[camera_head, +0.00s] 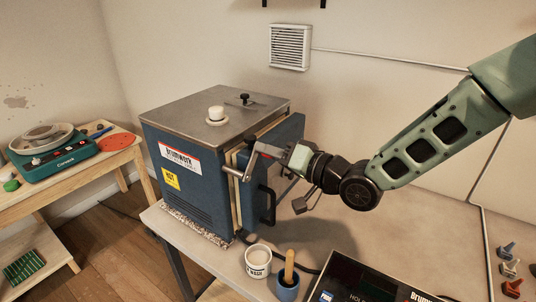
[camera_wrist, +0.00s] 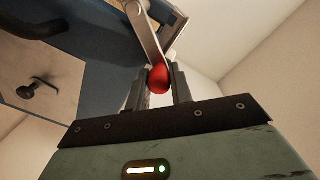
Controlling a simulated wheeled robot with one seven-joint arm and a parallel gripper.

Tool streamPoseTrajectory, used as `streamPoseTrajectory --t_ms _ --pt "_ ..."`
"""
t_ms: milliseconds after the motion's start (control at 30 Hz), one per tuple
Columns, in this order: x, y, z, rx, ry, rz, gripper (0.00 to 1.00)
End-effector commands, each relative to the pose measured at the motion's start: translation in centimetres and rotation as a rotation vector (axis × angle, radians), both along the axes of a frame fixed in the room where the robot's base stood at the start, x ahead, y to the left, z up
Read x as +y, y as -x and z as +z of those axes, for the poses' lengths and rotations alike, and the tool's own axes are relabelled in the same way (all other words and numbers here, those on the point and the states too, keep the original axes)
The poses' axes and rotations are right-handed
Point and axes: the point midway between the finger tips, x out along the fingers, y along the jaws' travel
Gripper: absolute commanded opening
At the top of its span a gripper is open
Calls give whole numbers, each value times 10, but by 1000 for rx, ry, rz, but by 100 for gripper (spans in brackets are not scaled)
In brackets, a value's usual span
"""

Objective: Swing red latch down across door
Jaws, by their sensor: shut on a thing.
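The blue kiln (camera_head: 185,150) stands on the table, with its blue door (camera_head: 282,146) on the right side. A cream band shows between body and door. A grey metal latch bar (camera_head: 251,160) sits at the door's front edge and extends toward my gripper (camera_head: 290,157). In the wrist view the bar (camera_wrist: 147,32) ends in a red knob (camera_wrist: 158,78). The knob is between the two fingers of my gripper (camera_wrist: 158,82), which is shut on it. In the head view the gripper hides the knob. A black door handle (camera_head: 267,206) is below the latch.
A white cup (camera_head: 258,262) and a blue pot with a wooden-handled tool (camera_head: 287,286) stand before the kiln. A dark panel (camera_head: 365,285) lies at the front. Small clips (camera_head: 509,268) are at far right. The table between kiln and clips is mostly clear.

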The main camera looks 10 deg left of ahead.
Motion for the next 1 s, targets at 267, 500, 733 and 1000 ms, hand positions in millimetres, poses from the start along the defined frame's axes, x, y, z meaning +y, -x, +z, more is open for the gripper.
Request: streamPoseTrajectory --t_ms 267,500,733,1000 --pt "-6 -14 -15 249 -87 -4 0" --pt "-9 -23 -29 465 -162 -4 0" --pt "-10 -27 -43 650 -227 -4 0" --pt "-11 -28 -54 804 -279 -2 0"
